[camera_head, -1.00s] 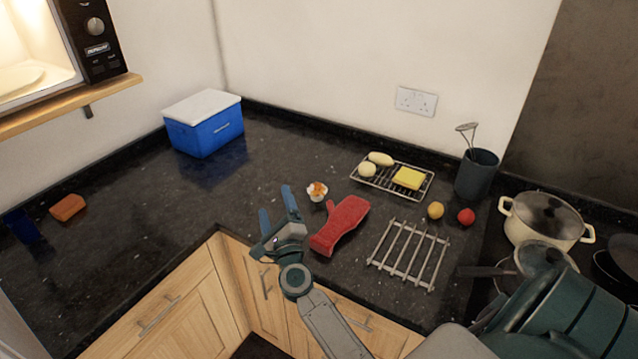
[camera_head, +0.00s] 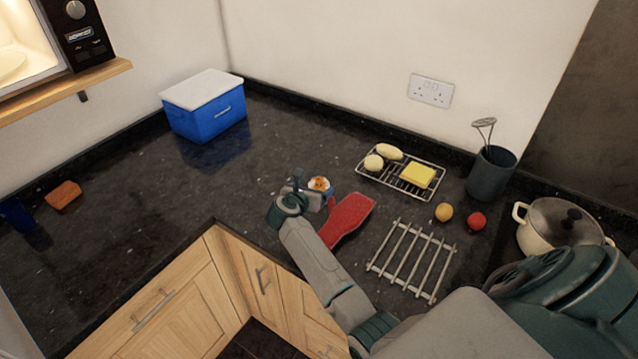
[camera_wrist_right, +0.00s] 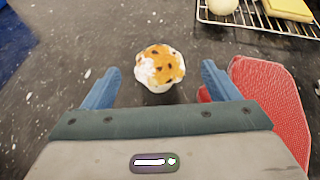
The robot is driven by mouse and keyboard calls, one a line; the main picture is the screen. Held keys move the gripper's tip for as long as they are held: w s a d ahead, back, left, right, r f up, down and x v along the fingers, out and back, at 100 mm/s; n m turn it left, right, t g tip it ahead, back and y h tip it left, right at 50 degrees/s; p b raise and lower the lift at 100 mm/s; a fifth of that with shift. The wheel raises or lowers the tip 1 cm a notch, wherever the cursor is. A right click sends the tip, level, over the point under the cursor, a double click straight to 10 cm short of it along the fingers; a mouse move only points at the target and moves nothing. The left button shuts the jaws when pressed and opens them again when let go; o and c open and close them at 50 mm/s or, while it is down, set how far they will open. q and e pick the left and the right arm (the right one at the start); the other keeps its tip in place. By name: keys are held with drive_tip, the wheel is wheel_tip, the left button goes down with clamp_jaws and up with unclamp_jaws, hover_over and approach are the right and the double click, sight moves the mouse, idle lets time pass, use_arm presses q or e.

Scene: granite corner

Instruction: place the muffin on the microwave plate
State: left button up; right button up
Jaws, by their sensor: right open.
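The muffin (camera_head: 319,184), with an orange-brown top and a white case, sits upright on the dark counter. In the right wrist view the muffin (camera_wrist_right: 160,68) lies ahead of and between the two blue fingers. My right gripper (camera_head: 315,195) is open and empty, low over the counter close to the muffin; it also shows in the right wrist view (camera_wrist_right: 160,85). The microwave (camera_head: 80,30) stands open and lit on a wooden shelf at the upper left. Its pale plate (camera_head: 10,65) is partly cut off by the picture edge. My left gripper is out of view.
A red oven mitt (camera_head: 347,220) lies right beside my right gripper. A wire rack (camera_head: 437,183) with food, a metal trivet (camera_head: 412,260) and a pot (camera_head: 545,238) are to the right. A blue cooler box (camera_head: 205,122) stands behind left. Counter between is clear.

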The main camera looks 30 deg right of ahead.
sight(320, 183)
drive_tip(key=shift+w+d+f, duration=0.15)
drive_tip(key=shift+d, duration=0.15)
drive_tip(key=p+x, duration=0.2)
drive_tip(key=x, duration=0.2)
drive_tip(key=shift+p, duration=0.4)
drive_tip(key=shift+w+d+f, duration=0.4)
drive_tip(key=shift+f, duration=0.1)
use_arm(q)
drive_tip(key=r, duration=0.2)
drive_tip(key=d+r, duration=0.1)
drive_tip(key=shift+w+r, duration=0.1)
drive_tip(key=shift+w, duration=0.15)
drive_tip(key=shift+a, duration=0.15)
use_arm(e)
drive_tip(key=c, duration=0.7)
